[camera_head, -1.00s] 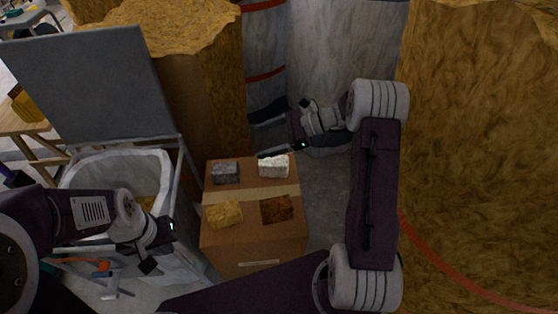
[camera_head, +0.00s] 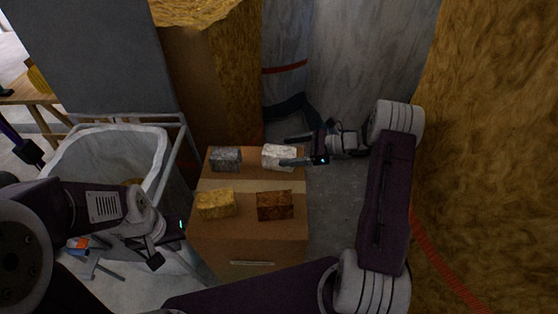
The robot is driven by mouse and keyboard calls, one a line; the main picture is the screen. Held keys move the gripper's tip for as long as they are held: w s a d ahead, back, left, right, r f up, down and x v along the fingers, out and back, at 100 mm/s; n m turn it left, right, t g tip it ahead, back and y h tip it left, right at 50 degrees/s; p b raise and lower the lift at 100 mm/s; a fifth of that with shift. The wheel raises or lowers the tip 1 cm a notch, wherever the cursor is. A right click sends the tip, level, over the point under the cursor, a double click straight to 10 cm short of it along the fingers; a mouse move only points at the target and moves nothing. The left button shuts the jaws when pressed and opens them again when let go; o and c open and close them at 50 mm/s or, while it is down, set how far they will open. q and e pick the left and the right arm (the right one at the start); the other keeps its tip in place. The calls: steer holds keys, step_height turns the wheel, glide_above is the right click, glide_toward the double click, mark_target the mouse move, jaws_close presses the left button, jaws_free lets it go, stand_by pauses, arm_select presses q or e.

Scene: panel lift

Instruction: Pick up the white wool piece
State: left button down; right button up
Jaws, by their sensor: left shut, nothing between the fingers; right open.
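The white wool piece (camera_head: 275,156) lies on top of a cardboard box (camera_head: 250,187), at its far right corner. My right gripper (camera_head: 291,151) is open and comes in from the right. One finger lies beyond the white piece and the other shows at its near right side. I cannot tell whether either finger touches it. My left gripper (camera_head: 168,244) is shut and empty, left of the box and low in the view.
On the box also lie a grey piece (camera_head: 226,158), a yellow piece (camera_head: 215,203) and a brown piece (camera_head: 275,205). A large yellowish block (camera_head: 490,150) stands right.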

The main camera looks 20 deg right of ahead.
mark_target(277, 150)
steer(key=b+x, duration=0.2)
steer(key=x, duration=0.3)
steer(key=shift+a, duration=0.3)
steer(key=shift+c, duration=0.3)
steer(key=c, duration=1.3)
steer(key=shift+c, duration=0.2)
steer(key=shift+r, duration=0.15)
steer(key=shift+r+p, duration=0.35)
steer(key=shift+r, duration=0.05)
steer(key=r, duration=0.1)
steer(key=r+p, duration=0.2)
steer(key=r, duration=0.1)
steer(key=shift+s, duration=0.3)
steer(key=s+r+p, duration=0.3)
steer(key=s+r, duration=0.3)
steer(key=s, duration=0.5)
